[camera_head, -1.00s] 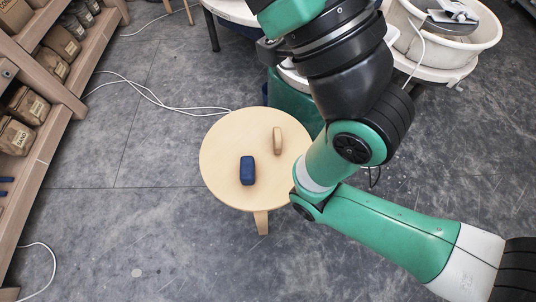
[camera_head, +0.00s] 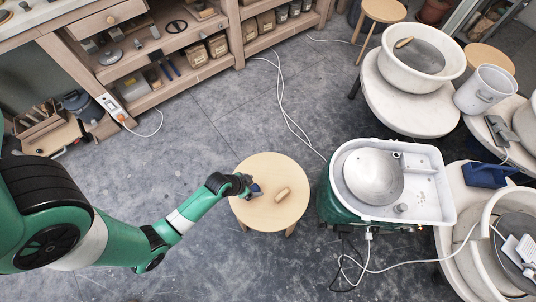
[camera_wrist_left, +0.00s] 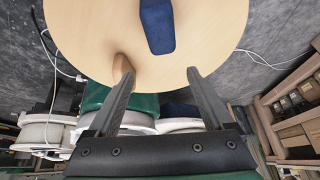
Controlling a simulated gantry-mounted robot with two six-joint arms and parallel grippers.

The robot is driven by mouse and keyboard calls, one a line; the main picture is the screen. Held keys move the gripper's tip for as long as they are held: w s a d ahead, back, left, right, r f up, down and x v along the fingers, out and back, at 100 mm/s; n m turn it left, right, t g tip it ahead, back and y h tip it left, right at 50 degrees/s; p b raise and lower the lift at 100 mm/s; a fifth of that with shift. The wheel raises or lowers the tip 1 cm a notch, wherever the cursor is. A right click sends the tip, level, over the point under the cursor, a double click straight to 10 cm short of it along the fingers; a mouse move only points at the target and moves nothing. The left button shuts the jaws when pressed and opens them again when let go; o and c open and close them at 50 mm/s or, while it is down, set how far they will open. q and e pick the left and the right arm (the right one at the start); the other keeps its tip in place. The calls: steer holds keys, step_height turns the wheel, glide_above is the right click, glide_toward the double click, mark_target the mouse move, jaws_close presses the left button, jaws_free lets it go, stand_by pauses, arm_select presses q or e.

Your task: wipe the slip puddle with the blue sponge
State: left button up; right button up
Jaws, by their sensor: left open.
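The blue sponge (camera_head: 255,189) lies on a round wooden stool (camera_head: 262,164), partly hidden by my left gripper (camera_head: 246,188) in the head view. In the left wrist view the sponge (camera_wrist_left: 157,27) lies flat on the stool top, beyond the fingertips. My left gripper (camera_wrist_left: 160,76) is open and empty, its two fingers apart over the stool's edge. My right gripper is not in view. I cannot clearly make out a slip puddle; small faint specks (camera_head: 424,196) show on the white splash pan (camera_head: 433,178) of the wheel to the right.
A tan wooden tool (camera_head: 281,195) lies on the stool beside the sponge. The wheel with its grey wheel head (camera_head: 374,176) stands just right of the stool. A blue box-like thing (camera_head: 490,174) is at the far right. White cables (camera_head: 290,115) cross the floor. Shelves (camera_head: 180,65) stand at the back.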

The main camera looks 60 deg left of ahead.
arm_select(q)
steer(key=s+r+n+g+p, duration=0.1)
steer(key=s+r+p, duration=0.25)
steer(key=s, duration=0.35)
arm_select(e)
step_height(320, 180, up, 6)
arm_select(q)
steer(key=b+x, duration=0.2)
steer(key=x, duration=0.2)
steer(key=b+x, duration=0.2)
steer(key=x, duration=0.2)
steer(key=b+x, duration=0.3)
steer(key=x, duration=0.1)
steer(key=shift+w+d+f, duration=0.15)
steer(key=shift+w+d, duration=0.1)
steer(key=shift+d, duration=0.05)
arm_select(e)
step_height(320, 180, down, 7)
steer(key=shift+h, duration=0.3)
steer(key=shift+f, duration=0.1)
arm_select(q)
steer(key=c, duration=1.3)
steer(key=o, duration=0.9)
steer(key=shift+o, duration=0.2)
